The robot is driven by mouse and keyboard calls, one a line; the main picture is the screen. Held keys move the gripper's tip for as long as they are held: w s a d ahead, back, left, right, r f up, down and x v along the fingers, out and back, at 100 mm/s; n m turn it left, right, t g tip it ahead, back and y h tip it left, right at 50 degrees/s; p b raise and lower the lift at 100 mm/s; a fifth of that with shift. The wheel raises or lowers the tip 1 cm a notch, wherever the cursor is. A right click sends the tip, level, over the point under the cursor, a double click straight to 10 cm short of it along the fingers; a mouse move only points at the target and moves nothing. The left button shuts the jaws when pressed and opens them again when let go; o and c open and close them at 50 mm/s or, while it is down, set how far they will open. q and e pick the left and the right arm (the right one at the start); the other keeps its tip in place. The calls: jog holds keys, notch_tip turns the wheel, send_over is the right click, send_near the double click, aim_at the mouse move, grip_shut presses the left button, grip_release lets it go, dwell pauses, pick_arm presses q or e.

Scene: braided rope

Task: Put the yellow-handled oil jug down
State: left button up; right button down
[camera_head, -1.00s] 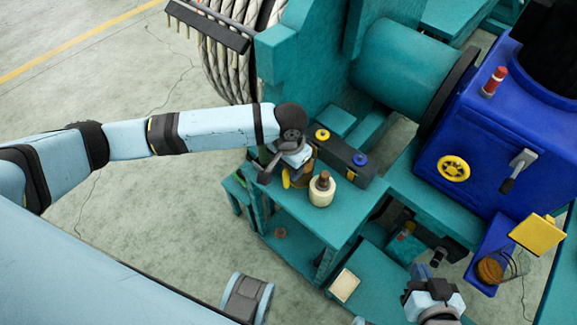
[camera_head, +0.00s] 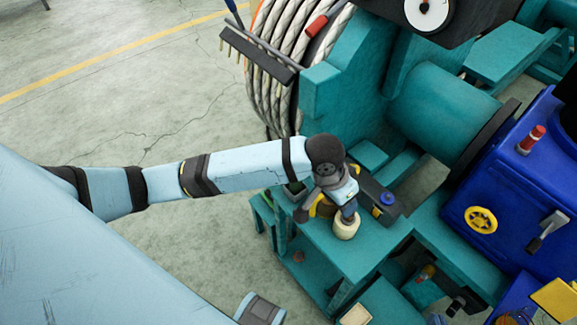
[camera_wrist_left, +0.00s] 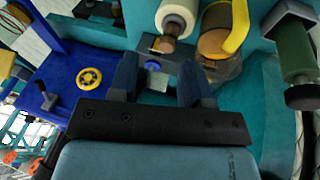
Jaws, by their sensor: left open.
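The yellow-handled oil jug stands on the teal bench (camera_head: 345,258). In the head view only part of its yellow handle (camera_head: 319,206) shows beneath my left wrist. In the left wrist view its amber body and yellow handle (camera_wrist_left: 236,28) show beyond and right of the fingers, apart from them. My left gripper (camera_wrist_left: 157,78) is open with nothing between its fingers. In the head view the left gripper (camera_head: 347,200) is over the bench, partly hiding a cream bottle (camera_head: 346,228).
The cream bottle (camera_wrist_left: 177,17) stands close beside the jug. A dark box with a blue knob (camera_head: 387,198) lies behind the bottle. A blue machine (camera_head: 500,190) stands at the right.

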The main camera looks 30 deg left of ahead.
pick_arm(q)
jog(key=s+d+f+t+h, duration=0.3)
jog(key=s+t, duration=0.1)
jog(key=s+a+f+n+t+y, duration=0.1)
jog(key=s+a+f+t+y, duration=0.1)
jog(key=s+a+t, duration=0.4)
jog(key=s+a+f, duration=0.1)
jog(key=s+a, duration=0.1)
jog(key=a, duration=0.2)
jog(key=shift+s+a+f+n+y, duration=0.2)
jog(key=shift+s+a+n+y, duration=0.05)
jog(key=shift+n+y, duration=0.15)
jog(key=shift+r, duration=0.1)
pick_arm(e)
jog(key=shift+r, duration=0.15)
pick_arm(q)
notch_tip(320, 180, up, 16)
jog(key=s+a+p, duration=0.1)
jog(key=a+p, duration=0.1)
jog(key=p, duration=2.2)
jog(key=shift+s+r+g+y, duration=0.2)
jog(key=shift+g+y, duration=0.1)
jog(key=shift+y, duration=0.1)
pick_arm(e)
notch_tip(320, 180, up, 16)
jog(key=s+d, duration=0.1)
jog(key=shift+s+d+h, duration=0.25)
jog(key=shift+d+h, duration=0.05)
jog(key=shift+d, duration=0.1)
